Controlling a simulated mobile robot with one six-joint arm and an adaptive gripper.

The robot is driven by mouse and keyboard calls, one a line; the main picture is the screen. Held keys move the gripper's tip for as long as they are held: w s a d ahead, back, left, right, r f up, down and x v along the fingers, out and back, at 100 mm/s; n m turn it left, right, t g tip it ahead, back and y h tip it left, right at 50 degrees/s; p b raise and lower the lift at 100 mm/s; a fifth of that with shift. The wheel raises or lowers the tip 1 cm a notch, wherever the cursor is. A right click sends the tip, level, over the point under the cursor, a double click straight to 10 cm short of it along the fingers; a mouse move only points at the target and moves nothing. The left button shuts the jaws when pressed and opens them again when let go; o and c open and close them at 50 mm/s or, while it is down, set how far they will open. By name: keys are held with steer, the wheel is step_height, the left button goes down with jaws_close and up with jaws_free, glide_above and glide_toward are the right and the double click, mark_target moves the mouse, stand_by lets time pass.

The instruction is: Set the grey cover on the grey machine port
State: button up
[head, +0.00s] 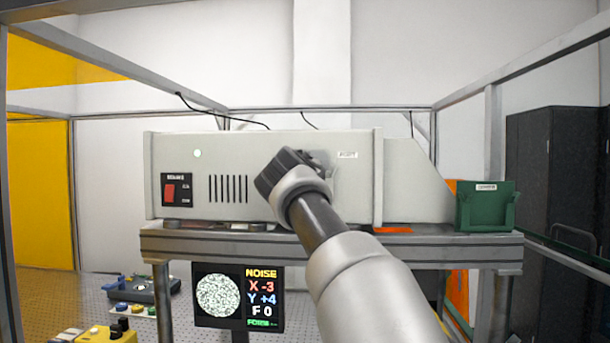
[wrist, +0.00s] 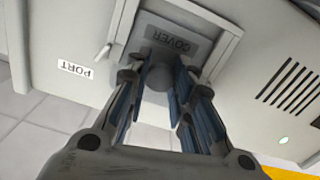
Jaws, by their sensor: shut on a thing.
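The grey cover, labelled COVER (wrist: 172,38), fills the upper middle of the wrist view. It has a round grey knob (wrist: 158,78) on its face. My gripper (wrist: 164,72) is shut on this knob, with its blue-grey fingers on either side. The cover lies within or right against the pale raised frame of the grey machine port (wrist: 228,48); I cannot tell if it is fully seated. A PORT label (wrist: 76,68) is beside the frame. In the head view my gripper (head: 272,176) is at the front of the grey machine (head: 410,180), and my arm hides the cover and most of the port.
The machine stands on a grey bench (head: 195,243). A green bin (head: 485,207) sits at its right end. A red switch panel (head: 176,190) and vent slots are left of my gripper. A screen (head: 238,296) hangs below. Metal frame posts stand on both sides.

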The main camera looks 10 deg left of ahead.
steer(key=shift+f+b, duration=0.7)
steer(key=o, duration=1.1)
steer(key=shift+s, duration=0.1)
steer(key=s, duration=1.2)
steer(key=shift+r, duration=0.15)
steer(key=shift+w, duration=0.1)
